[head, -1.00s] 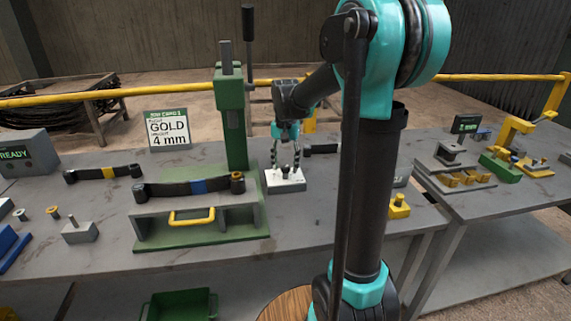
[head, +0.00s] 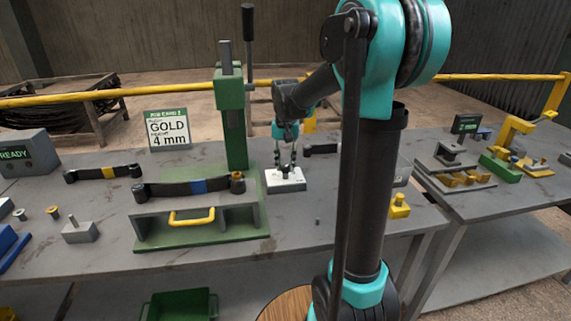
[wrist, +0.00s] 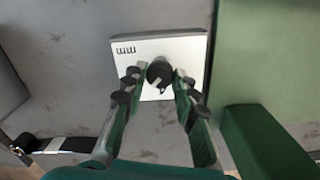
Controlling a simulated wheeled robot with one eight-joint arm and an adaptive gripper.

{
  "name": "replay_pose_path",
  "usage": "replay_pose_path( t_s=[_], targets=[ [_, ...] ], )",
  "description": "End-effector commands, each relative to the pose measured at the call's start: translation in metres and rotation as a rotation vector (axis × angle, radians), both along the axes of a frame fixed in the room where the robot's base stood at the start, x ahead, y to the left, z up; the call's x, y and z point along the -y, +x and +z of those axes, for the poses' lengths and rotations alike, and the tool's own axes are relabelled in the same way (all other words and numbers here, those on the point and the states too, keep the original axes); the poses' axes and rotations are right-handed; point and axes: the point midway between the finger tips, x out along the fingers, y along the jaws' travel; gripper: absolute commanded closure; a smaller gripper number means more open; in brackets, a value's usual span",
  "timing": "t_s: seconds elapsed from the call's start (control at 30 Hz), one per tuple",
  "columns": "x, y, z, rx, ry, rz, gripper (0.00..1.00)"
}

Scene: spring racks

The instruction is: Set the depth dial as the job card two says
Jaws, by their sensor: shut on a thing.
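The depth dial is a dark knob (wrist: 160,73) on a white plate (wrist: 190,50) with "mm" lettering, seen in the wrist view. In the head view the white dial plate (head: 287,186) lies on the bench, right of the green press. My gripper (head: 286,165) points down over it, and in the wrist view its fingers (wrist: 152,82) are shut on the knob from both sides. A small light mark shows on the knob; the scale is mostly hidden. The job card (head: 169,131) stands at the back and reads "GOLD" and "4 mm".
The green press (head: 235,130) stands left of the dial. A leaf spring with a blue band (head: 198,186) lies on its base, and another with a yellow band (head: 107,171) lies behind. A yellow block (head: 399,207) sits at the right edge. A box (head: 20,153) reads "READY".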

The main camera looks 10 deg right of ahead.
Motion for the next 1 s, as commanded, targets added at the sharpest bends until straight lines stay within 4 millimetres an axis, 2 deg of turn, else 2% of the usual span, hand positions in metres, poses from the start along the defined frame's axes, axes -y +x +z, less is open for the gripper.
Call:
replay_pose_path(
  t_s=[0.6, 1.0],
  targets=[
    [0.0000, 0.0002, 0.0003, 0.000, 0.000, 0.519, 1.00],
    [-0.0001, 0.0003, 0.0003, 0.000, 0.000, 0.709, 1.00]
  ],
)
